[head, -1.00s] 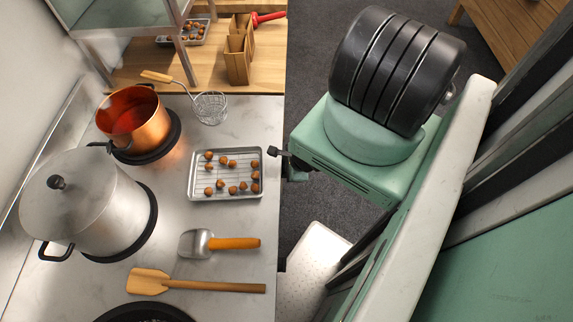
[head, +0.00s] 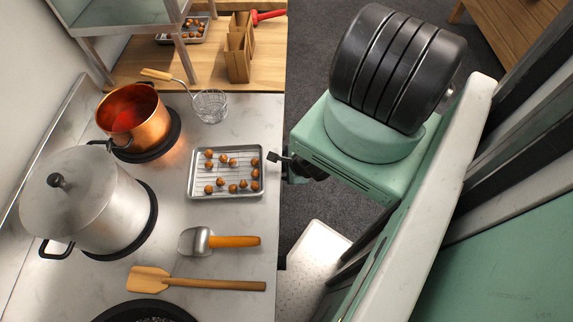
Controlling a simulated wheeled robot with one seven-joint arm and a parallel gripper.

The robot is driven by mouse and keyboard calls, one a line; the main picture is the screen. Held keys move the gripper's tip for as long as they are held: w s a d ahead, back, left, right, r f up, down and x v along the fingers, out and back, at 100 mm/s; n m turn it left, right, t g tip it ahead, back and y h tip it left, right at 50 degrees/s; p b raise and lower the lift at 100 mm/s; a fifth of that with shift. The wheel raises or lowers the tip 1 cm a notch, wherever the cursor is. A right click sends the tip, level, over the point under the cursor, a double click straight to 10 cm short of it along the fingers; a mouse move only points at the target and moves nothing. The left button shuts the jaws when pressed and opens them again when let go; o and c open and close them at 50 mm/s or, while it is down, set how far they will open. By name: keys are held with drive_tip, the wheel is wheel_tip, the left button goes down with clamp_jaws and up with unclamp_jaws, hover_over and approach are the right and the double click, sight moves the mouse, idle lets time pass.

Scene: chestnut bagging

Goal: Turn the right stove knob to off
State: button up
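My gripper (head: 275,157) shows only as a small dark tip at the front edge of the stove top (head: 225,140), beside the wire-rack tray. Its fingers are mostly hidden under my green arm link, so I cannot tell whether they are open or touching a knob. The stove's front face is turned away from this view and no knob can be made out clearly. A copper pot (head: 133,117) stands on a far burner (head: 167,140), with an orange-red glow in and around it.
A lidded steel pot (head: 95,205) stands on another burner. A tray (head: 225,194) of chestnuts, a metal scoop (head: 222,241), a wooden spatula (head: 190,283) and a wire skimmer (head: 210,106) lie on the stove top. Floor shows beyond its front edge.

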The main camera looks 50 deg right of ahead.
drive_tip(key=p+v, duration=0.9)
drive_tip(key=v, duration=0.8)
drive_tip(key=shift+r+p, duration=0.2)
drive_tip(key=shift+p, duration=0.15)
drive_tip(key=shift+s+f, duration=0.1)
drive_tip(key=shift+f, duration=0.05)
